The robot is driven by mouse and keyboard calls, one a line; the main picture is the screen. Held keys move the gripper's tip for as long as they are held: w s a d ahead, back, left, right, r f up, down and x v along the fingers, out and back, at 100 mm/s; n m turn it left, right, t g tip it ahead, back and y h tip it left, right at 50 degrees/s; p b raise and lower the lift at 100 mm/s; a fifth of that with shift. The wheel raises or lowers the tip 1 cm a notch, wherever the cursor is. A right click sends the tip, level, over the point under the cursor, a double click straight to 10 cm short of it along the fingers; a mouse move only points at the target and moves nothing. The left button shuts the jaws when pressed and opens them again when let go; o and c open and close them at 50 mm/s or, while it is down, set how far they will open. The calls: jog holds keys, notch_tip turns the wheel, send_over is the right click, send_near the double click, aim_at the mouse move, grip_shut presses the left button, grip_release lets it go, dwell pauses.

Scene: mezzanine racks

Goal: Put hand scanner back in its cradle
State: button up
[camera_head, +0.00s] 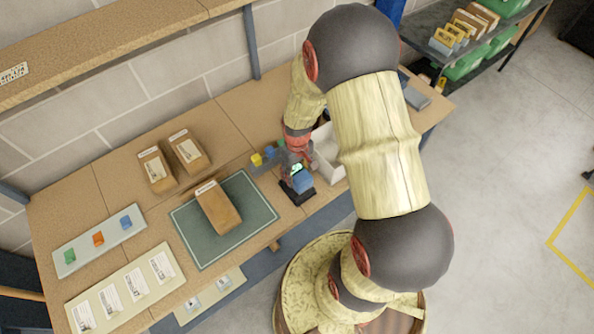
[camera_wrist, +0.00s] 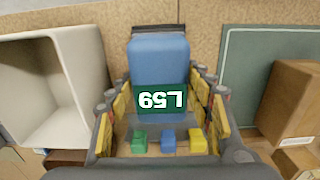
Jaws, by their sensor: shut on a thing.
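In the head view my gripper (camera_head: 293,164) is partly hidden by my arm. A black cradle-like base (camera_head: 297,193) lies just under the scanner. A dark edge (camera_wrist: 160,28) shows beyond the scanner in the wrist view. I cannot tell whether the scanner is seated or held just above.
A white open bin (camera_head: 328,160) stands close to the right of my gripper. Small yellow (camera_head: 257,160), blue and green blocks lie behind it. A green mat (camera_head: 262,200) with a brown carton (camera_head: 218,208) is to the left. Two more cartons stand behind the mat.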

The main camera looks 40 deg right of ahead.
jog(key=shift+f, duration=0.6)
jog(key=shift+f+b, duration=0.45)
jog(key=shift+b, duration=0.1)
jog(key=shift+f, duration=0.35)
jog(key=shift+f+b, duration=0.5)
jog(key=shift+b, duration=0.1)
dwell(0.3)
jog(key=o, duration=1.5)
jog(key=shift+c, duration=0.2)
notch_tip(320, 180, up, 12)
